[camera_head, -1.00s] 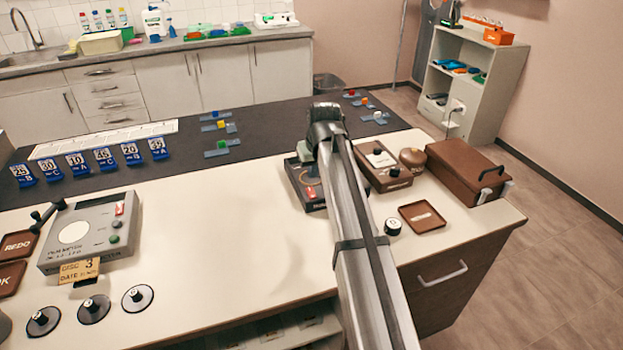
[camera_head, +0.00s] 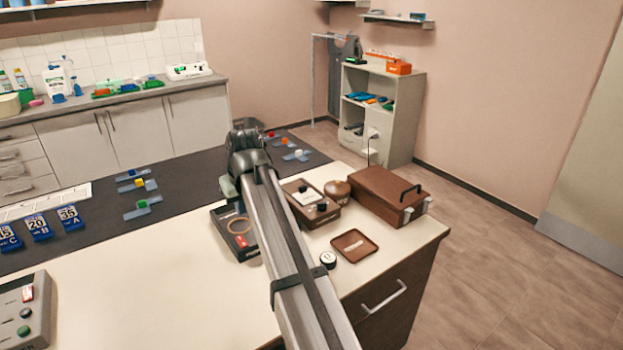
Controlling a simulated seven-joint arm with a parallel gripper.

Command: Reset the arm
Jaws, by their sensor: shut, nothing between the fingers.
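My arm is a long grey beam (camera_head: 292,265) that rises from the bottom edge of the head view, over the front of the bench. It ends in a dark joint (camera_head: 248,150) above the black inset of the bench. A pale grey-green part (camera_head: 228,187) shows just below and left of the joint; I cannot tell what it is. My gripper's fingers are not visible, and whatever lies beyond the joint is hidden. I see nothing held.
A black tray (camera_head: 228,240) with a ring lies left of the arm. A brown device (camera_head: 311,212), a brown case (camera_head: 388,192) and a small brown tray (camera_head: 340,247) stand to its right. Blue number cards (camera_head: 71,218) stand far left. The white bench between (camera_head: 150,275) is clear.

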